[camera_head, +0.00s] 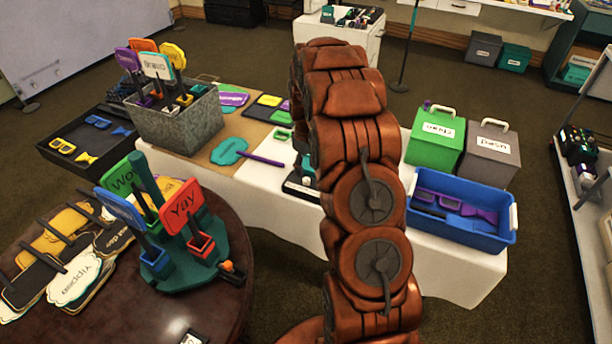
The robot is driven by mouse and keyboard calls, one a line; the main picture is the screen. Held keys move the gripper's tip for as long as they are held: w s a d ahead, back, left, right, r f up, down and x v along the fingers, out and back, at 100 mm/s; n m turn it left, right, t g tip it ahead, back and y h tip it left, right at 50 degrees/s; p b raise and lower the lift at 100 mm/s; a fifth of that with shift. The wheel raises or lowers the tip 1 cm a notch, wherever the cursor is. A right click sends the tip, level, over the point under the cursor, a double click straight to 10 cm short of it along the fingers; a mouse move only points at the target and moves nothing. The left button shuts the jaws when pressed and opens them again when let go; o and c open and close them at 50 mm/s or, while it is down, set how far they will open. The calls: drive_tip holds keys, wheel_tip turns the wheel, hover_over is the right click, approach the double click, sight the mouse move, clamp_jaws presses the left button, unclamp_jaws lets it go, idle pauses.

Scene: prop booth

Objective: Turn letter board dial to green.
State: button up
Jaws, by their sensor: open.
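No letter board dial can be made out for certain. A small dark and white item with teal parts (302,181) sits on the white-covered table, partly hidden behind my arm; I cannot tell whether it is the letter board or which way any dial points. My copper-coloured arm rises through the middle of the head view and bends over at the top. My gripper is not visible; the arm links hide the space behind them.
A round dark table (165,318) at left holds a green stand (190,265) with word signs. The white-covered table (455,255) carries a grey bin (178,128), a green box (434,138), a grey box (490,152) and a blue tub (462,232). Carpet lies open beyond.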

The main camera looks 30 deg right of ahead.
sight(306, 179)
drive_tip(key=shift+f+p, duration=0.65)
drive_tip(key=shift+f, duration=1.8)
clamp_jaws()
